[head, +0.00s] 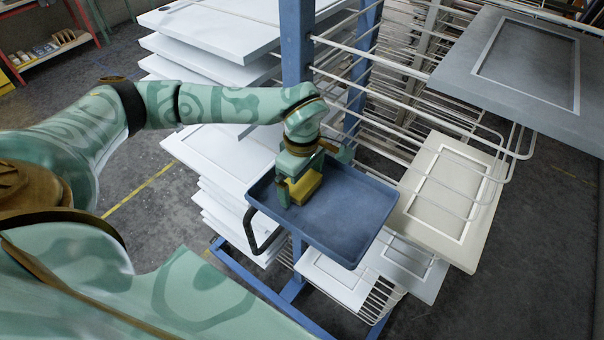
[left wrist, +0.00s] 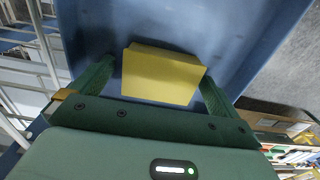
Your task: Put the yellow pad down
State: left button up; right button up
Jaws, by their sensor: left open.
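The yellow pad (head: 306,187) is in the blue cart tray (head: 350,215), toward the tray's left side in the head view. My left gripper (head: 298,190) is over the pad, with its fingers down in the tray. In the left wrist view the yellow pad (left wrist: 162,75) lies between the two green fingers of my left gripper (left wrist: 158,85). The fingers are apart, with a gap at each side of the pad. The gripper hides part of the pad in the head view. My right gripper is not in view.
The tray has raised walls and a black handle (head: 262,238) at its left. A blue upright post (head: 297,45) and a wire rack stand close behind it. White panels (head: 215,45) are stacked at the left; a grey panel (head: 525,70) juts out at the right.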

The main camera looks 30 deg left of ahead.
aim_at(302, 181)
pick_arm(q)
notch_tip(302, 181, up, 12)
jog(key=b, duration=0.3)
jog(key=shift+r, duration=0.15)
dwell(0.4)
